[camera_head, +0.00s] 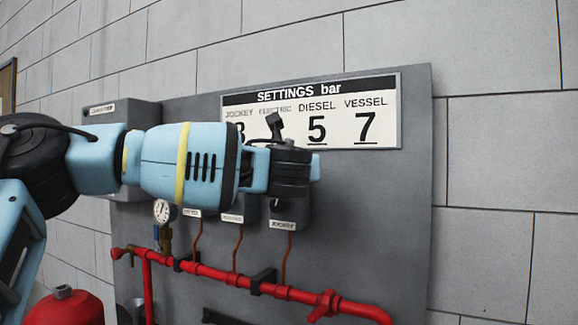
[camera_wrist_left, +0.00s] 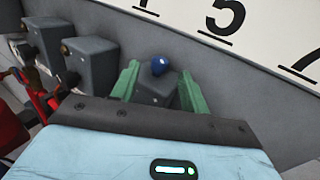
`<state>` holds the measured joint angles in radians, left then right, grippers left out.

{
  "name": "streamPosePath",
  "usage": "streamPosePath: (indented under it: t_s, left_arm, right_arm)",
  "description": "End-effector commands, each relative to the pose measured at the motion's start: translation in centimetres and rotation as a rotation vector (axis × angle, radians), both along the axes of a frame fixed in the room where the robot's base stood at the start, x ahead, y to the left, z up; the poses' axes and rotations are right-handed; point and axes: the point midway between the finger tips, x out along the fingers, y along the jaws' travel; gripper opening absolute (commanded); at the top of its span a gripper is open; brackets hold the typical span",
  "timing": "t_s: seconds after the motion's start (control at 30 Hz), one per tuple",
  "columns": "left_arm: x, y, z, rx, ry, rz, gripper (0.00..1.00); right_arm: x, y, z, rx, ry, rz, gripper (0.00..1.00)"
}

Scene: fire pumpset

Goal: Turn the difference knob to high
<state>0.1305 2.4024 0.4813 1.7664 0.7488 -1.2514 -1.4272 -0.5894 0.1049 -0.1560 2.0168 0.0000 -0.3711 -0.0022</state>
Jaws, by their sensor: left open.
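In the left wrist view a small round blue knob (camera_wrist_left: 159,66) sits on a grey switch box (camera_wrist_left: 157,90). My left gripper (camera_wrist_left: 160,72) is open, with its green fingers on either side of the knob and box; I cannot tell whether they touch. No high or low marking on the knob is readable. In the head view my left arm comes in from the left and the gripper (camera_head: 312,170) is in front of the panel, hiding the knob. The lower part of a grey switch box (camera_head: 289,212) shows below it. My right gripper is not in view.
Two more grey switch boxes (camera_wrist_left: 90,66) (camera_wrist_left: 43,45) stand to the left. The settings sign (camera_head: 370,105) is above, partly covered by my arm. A red pipe (camera_head: 225,277) with a gauge (camera_head: 162,211) runs below. The panel's right side (camera_head: 385,215) is clear.

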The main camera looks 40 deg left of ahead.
Motion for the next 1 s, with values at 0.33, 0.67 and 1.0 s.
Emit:
streamPosePath:
  t_s: [0.33, 0.67, 1.0]
  left_arm:
    - [2.6, 2.5, 0.1, -0.001, -0.001, 0.0, 0.45]
    - [2.8, 2.7, 0.0, -0.001, -0.001, 0.0, 0.44]
    - [2.8, 2.7, 0.0, -0.001, -0.001, 0.0, 0.0]
  right_arm:
    - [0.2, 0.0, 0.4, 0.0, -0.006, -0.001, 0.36]
    - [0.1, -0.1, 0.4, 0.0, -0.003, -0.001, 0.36]
    - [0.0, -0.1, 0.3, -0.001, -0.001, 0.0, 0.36]
